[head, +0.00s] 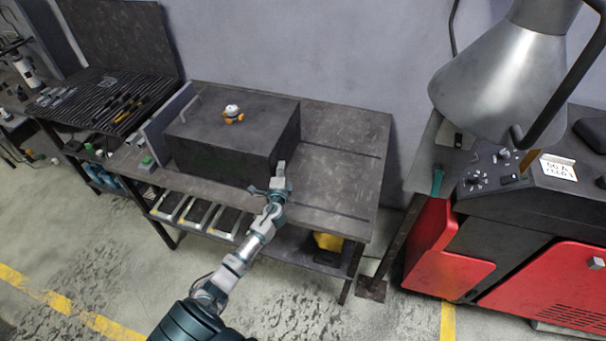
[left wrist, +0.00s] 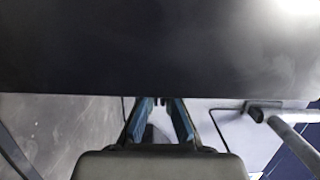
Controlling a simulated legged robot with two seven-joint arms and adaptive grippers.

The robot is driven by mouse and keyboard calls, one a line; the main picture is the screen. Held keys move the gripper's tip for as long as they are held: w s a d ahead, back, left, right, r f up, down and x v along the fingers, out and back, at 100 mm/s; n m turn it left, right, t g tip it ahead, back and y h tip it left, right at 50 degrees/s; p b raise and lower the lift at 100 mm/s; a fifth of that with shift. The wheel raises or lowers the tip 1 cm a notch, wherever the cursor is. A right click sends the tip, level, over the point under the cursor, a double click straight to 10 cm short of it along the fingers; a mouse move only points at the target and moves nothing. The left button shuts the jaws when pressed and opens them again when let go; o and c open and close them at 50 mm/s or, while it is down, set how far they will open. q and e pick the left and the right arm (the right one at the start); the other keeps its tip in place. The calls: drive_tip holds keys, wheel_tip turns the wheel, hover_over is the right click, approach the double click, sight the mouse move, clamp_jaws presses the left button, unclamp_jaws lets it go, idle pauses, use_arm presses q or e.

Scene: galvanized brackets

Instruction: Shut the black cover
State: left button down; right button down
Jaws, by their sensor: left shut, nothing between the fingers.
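A black box (head: 222,165) stands on the dark workbench in the head view. A flat grey panel (head: 165,124) stands upright along its left side, with a thin bar handle (head: 189,108) beside it. I cannot tell which part is the cover or how far it is open. My left gripper (head: 280,174) is shut and empty at the front right corner of the box; I cannot tell whether it touches. In the left wrist view its blue fingers (left wrist: 161,103) are together just under a large black surface (left wrist: 150,50). My right gripper is not in view.
A small white and orange object (head: 233,114) sits on top of the box. The workbench (head: 345,140) is bare to the right of the box. A ribbed bench with tools (head: 115,105) stands at left.

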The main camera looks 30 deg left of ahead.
use_arm(q)
drive_tip(key=s+a+b, duration=0.1)
drive_tip(key=s+a, duration=0.1)
drive_tip(key=a, duration=0.6)
drive_tip(key=shift+s+a, duration=0.15)
drive_tip(key=shift+s, duration=0.1)
drive_tip(key=shift+r, duration=0.1)
